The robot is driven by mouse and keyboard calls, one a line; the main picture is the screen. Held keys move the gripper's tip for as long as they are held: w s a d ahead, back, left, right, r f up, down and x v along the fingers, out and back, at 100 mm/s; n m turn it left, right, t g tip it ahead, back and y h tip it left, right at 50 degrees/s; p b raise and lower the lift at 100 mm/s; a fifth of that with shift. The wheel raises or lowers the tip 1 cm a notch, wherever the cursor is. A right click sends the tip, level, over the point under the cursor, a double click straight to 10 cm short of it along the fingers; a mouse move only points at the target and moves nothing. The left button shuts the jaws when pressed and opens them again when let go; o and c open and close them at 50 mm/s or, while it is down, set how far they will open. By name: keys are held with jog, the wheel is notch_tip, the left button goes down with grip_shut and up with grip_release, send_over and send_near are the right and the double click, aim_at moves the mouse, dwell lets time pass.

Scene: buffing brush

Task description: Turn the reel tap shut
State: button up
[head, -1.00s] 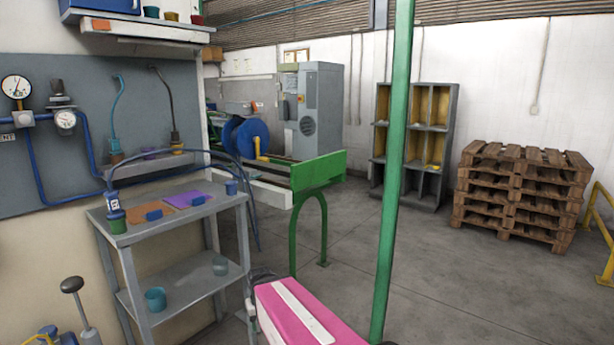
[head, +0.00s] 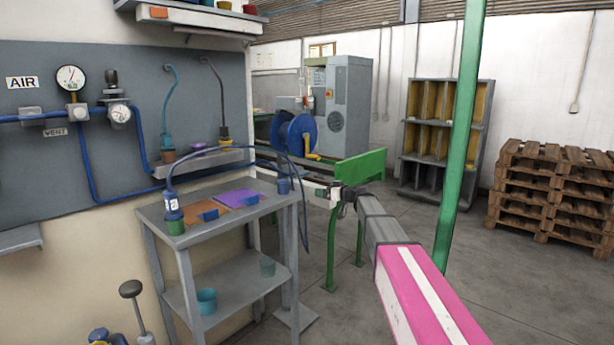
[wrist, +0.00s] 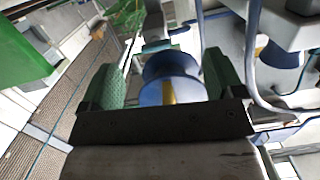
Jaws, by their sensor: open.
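A blue hose reel (head: 299,138) stands beyond the workbench in the head view, in front of a grey cabinet. A yellow part (head: 313,156) sticks out low on its right side; I cannot tell if it is the tap's handle or a crank. The reel also shows in the wrist view (wrist: 155,66), between and beyond my fingers, with a yellow strip (wrist: 168,92) on it. My gripper (wrist: 164,76) is open, with green pads and nothing between them. In the head view my gripper (head: 340,194) is small, at the arm's far end, short of the reel.
A green rail (head: 360,167) on legs stands close behind my gripper. A grey two-shelf table (head: 165,218) with mats and cups is on the left. A green post (head: 461,140) rises right of my arm. Pallets (head: 553,190) and a rack (head: 438,140) stand at the back right. Floor between is clear.

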jog(key=t, duration=0.1)
send_near(306, 174)
jog(key=shift+y, duration=0.4)
jog(key=x, duration=1)
jog(key=shift+w+d+f, duration=0.1)
jog(key=shift+w+f, duration=0.15)
jog(key=shift+f, duration=0.05)
jog(key=c, duration=0.9)
